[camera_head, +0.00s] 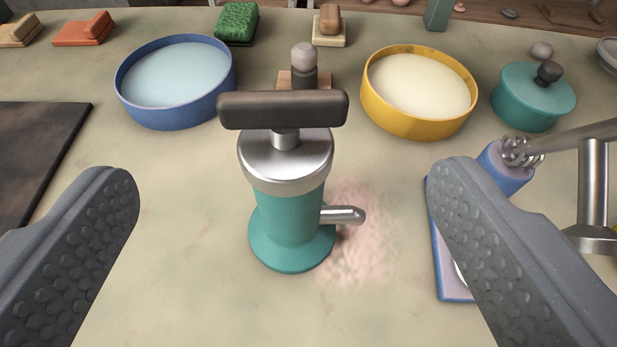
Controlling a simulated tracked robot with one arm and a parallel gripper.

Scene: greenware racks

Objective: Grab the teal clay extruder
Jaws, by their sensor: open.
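The teal clay extruder (288,215) stands upright on the pale worktop (190,290). It has a dark T-shaped handle across its top, a silver cap and a short silver spout pointing right. My gripper (287,190) is open, with one grey studded finger at the left and the other at the right. The extruder is between the two fingers in the picture, with a clear gap on each side. I see no contact. How far the fingertips are from it in depth is hard to tell.
A blue bowl (128,106) and a yellow bowl (420,124) stand behind, with a teal lidded pot (530,105) at right. A blue-edged item (448,280) and a metal-armed tool (594,180) lie near the right finger. A dark board (35,150) is at left.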

